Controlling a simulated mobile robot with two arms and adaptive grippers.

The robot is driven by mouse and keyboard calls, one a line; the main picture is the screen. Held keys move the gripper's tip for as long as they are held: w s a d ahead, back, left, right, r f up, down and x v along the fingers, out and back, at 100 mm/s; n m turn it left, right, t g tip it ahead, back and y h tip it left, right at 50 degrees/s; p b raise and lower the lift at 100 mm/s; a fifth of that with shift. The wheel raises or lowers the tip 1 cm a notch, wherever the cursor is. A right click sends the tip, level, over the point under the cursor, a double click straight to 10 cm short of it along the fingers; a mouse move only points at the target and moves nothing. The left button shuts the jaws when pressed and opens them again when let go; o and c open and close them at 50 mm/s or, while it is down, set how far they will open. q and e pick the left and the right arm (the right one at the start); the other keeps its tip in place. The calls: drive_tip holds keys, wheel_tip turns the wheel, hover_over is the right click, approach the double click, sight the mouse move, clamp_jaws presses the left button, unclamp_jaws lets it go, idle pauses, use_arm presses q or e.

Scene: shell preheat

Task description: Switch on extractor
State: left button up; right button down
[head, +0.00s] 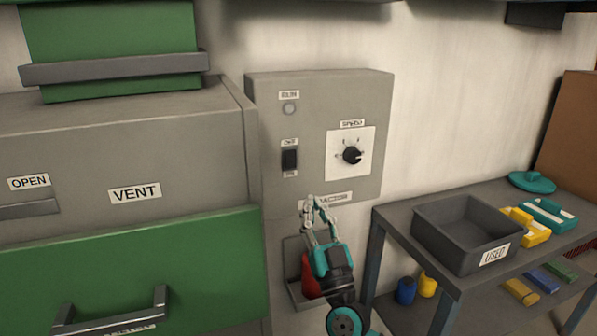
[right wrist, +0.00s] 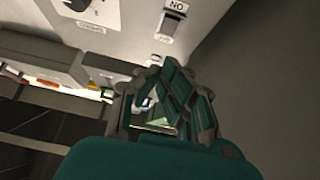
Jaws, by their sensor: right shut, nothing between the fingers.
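The grey extractor panel (head: 317,88) is on the wall in the middle of the head view. It carries a black rocker switch (head: 290,159), a grey lamp (head: 289,109) that looks unlit, and a black speed knob (head: 352,155). The switch also shows at the top of the right wrist view (right wrist: 168,27), beside a label reading ON upside down. My right gripper (head: 312,203) is shut and empty, its tips below and slightly right of the switch, over part of the extractor label (head: 335,198). In the right wrist view the fingers (right wrist: 165,72) point toward the switch, apart from it.
A grey vent cabinet (head: 190,130) with green fronts stands left of the panel. A red object (head: 309,276) sits in a holder below it. At right, a shelf unit (head: 383,213) holds a dark USED bin (head: 450,245) and coloured boxes. Bare wall lies right of the panel.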

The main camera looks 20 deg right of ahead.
sight(293, 154)
drive_tip(key=shift+w+a+r, duration=0.1)
drive_tip(key=shift+w+r, duration=0.5)
drive_tip(key=shift+w, duration=0.95)
drive_tip(key=shift+w+r, duration=0.6)
drive_tip(key=shift+w, duration=0.95)
drive_tip(key=shift+w+a+r, duration=0.1)
drive_tip(key=shift+w+r, duration=0.5)
drive_tip(key=shift+w, duration=0.95)
